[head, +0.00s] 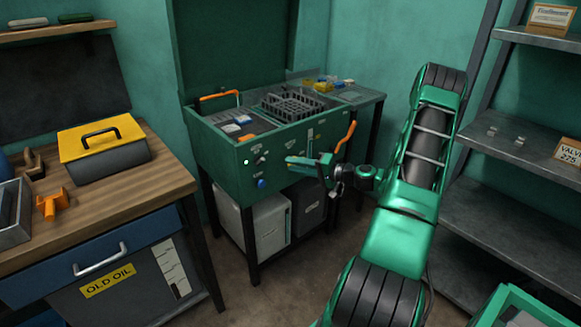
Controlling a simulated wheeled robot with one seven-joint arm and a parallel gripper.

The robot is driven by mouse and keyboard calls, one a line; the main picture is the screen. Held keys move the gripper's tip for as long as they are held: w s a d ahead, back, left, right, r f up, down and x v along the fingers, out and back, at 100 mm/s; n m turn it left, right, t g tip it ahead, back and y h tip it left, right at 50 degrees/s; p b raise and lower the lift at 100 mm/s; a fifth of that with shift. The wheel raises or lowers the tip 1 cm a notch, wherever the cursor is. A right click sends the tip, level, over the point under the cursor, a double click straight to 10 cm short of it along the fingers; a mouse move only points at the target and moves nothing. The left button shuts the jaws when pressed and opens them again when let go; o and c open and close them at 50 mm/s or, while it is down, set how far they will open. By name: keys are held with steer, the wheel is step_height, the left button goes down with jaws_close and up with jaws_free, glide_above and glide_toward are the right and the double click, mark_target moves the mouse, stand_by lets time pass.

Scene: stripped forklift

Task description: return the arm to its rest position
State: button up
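My arm, green with dark ribbed joints, rises from the bottom centre-right, and its forearm leans up to the right. From it a slim wrist reaches left to my gripper (305,163). The gripper is in front of the front panel of the green parts washer cabinet (222,152). A small greenish finger part points left, and dark parts hang below it. Its fingers are too small and overlapped to show whether they are apart. I see nothing clearly held in it. I cannot tell if it touches the panel.
The cabinet holds a black basket (292,104); an orange handle (345,137) stands at its right. Left is a wooden workbench (92,215) with a yellow-lidded toolbox (103,150) and orange tool (52,205). Right are metal shelves (515,235) and a green crate (520,308). Some floor shows between.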

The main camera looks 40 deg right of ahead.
steer(key=shift+a, duration=0.1)
stand_by(0.3)
steer(key=s+a+r+n+g, duration=0.1)
steer(key=s+a+n+g, duration=0.55)
steer(key=a+g, duration=0.4)
steer(key=s+a+r+m+g+h, duration=0.1)
steer(key=s+r, duration=0.3)
steer(key=s, duration=0.6)
steer(key=s+a+r+m+g+h, duration=0.1)
steer(key=s+a+r+g+h, duration=0.1)
steer(key=s, duration=0.8)
steer(key=s+a+r+m+g+h, duration=0.1)
steer(key=s+a+r+h, duration=0.1)
steer(key=s+r, duration=0.5)
steer(key=s+h, duration=0.1)
steer(key=s, duration=0.2)
steer(key=shift+g, duration=0.35)
